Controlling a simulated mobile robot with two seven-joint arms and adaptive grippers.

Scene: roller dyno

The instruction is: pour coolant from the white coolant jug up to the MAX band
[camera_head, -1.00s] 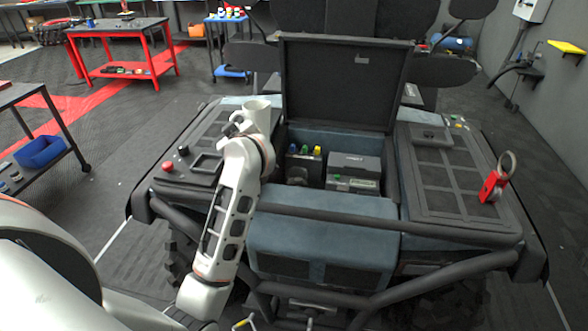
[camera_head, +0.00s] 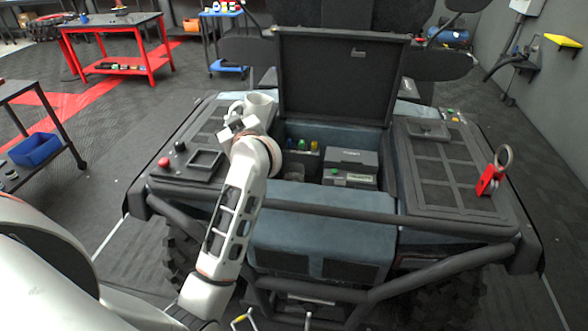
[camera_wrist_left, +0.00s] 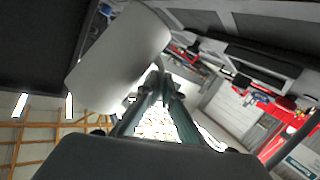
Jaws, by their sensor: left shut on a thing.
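The white coolant jug (camera_head: 262,104) is up over the left side of the open vehicle bay, beside the raised lid. Its handle side faces left. I cannot tell how far it is tilted, and no liquid shows. My left gripper (camera_head: 236,124) is shut on the jug at its left side. In the left wrist view the jug (camera_wrist_left: 122,58) fills the upper left, close to the fingers (camera_wrist_left: 158,92). Inside the bay a dark round-topped part (camera_head: 298,169) sits left of a grey box, partly hidden by the front edge. No MAX band is legible. My right gripper is not in view.
The raised black lid (camera_head: 335,75) stands behind the bay. A red tool with a ring (camera_head: 490,178) is on the right panel. Red and black knobs (camera_head: 164,162) sit on the left panel.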

